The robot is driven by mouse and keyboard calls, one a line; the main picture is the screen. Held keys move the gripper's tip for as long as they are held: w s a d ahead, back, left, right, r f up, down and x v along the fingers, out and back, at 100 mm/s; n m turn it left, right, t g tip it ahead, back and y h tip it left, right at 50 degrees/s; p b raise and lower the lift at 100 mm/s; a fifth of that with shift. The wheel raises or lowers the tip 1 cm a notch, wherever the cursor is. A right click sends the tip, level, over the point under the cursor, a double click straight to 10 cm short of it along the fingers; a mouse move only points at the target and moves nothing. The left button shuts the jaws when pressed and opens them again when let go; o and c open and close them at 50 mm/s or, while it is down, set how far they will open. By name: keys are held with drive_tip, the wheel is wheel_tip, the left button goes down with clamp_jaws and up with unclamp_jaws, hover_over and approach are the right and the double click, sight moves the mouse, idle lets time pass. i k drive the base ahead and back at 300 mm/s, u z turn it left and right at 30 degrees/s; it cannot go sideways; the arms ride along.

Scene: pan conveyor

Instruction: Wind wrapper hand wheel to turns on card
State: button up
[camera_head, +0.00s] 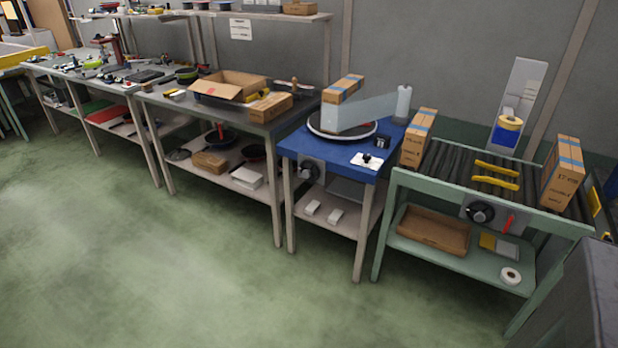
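The wrapper is a blue-topped table (325,148) right of centre. On its round turntable (316,130) stands a brown box (344,88) with a blue stripe. Pale clear film (362,112) stretches from the box to an upright white roll (403,102). A dark hand wheel (308,171) is on the wrapper's front, under the top's left part. A white card (367,161) with a small dark thing on it lies at the top's front right; its writing is too small to read. My gripper is not in view.
A green roller conveyor (395,178) stands at right, with taped boxes (418,138) (562,172), yellow bars (496,168) and its own dark wheel (481,212). A workbench (262,128) with an open carton (229,86) stands left. The green floor (170,265) in front is clear.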

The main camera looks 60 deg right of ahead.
sight(306, 173)
drive_tip(key=u, duration=0.05)
drive_tip(key=i, duration=1)
drive_tip(key=z, duration=0.05)
